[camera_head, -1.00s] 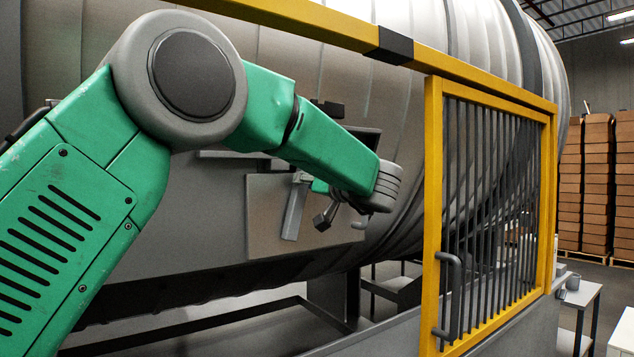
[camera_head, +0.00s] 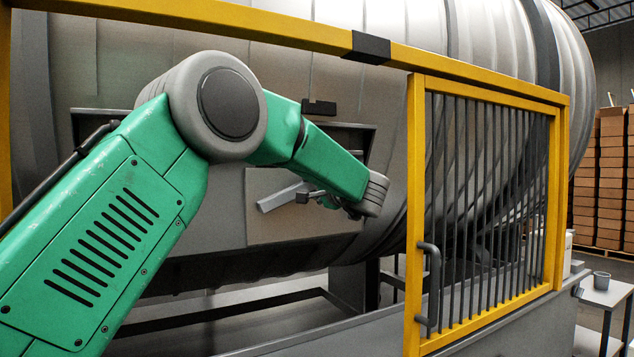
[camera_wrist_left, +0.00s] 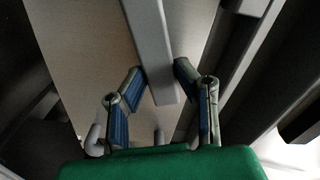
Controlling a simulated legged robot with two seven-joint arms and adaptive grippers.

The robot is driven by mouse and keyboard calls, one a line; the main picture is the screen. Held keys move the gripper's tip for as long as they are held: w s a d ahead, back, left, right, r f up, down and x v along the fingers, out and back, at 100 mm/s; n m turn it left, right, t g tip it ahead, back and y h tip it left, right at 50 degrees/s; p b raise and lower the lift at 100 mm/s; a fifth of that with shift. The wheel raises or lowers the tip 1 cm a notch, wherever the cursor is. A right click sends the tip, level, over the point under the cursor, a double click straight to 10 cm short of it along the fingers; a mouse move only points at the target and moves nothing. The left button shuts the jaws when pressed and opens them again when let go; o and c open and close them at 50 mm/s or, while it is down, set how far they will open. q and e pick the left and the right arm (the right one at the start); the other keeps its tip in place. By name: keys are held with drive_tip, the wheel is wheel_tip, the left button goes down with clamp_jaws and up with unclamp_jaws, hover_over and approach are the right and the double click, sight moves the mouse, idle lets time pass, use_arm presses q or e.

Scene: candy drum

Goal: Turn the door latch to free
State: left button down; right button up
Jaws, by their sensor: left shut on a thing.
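The door latch (camera_head: 282,197) is a light grey lever on the flat door panel (camera_head: 262,232) of the big drum. In the left wrist view the grey latch bar (camera_wrist_left: 153,45) runs down between the two blue-padded fingers of the left gripper (camera_wrist_left: 160,80). The latch pivot is hidden behind my gripper and forearm. My right gripper is not in view.
A yellow rail (camera_head: 300,32) crosses in front of the drum (camera_head: 480,60) above my arm. A yellow barred gate (camera_head: 416,200) with a grey handle (camera_head: 432,285) stands right of my gripper. A small table (camera_head: 607,296) with a cup stands at the far right.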

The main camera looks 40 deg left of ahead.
use_arm(q)
drive_tip(key=shift+a+f+m, duration=0.1)
drive_tip(key=shift+f+m, duration=0.2)
drive_tip(key=shift+m, duration=0.7)
drive_tip(key=shift+a+f+m, duration=0.1)
drive_tip(key=shift+f+m, duration=0.15)
drive_tip(key=shift+m, duration=0.75)
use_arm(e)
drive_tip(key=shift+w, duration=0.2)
use_arm(q)
drive_tip(key=c, duration=1.2)
unclamp_jaws()
drive_tip(key=shift+w, duration=0.15)
drive_tip(key=shift+w+a+f, duration=0.15)
drive_tip(key=shift+a+f, duration=0.25)
drive_tip(key=shift+a, duration=0.3)
drive_tip(key=shift+v, duration=5.8)
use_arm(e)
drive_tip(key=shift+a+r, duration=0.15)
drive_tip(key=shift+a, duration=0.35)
use_arm(q)
drive_tip(key=shift+f, duration=0.15)
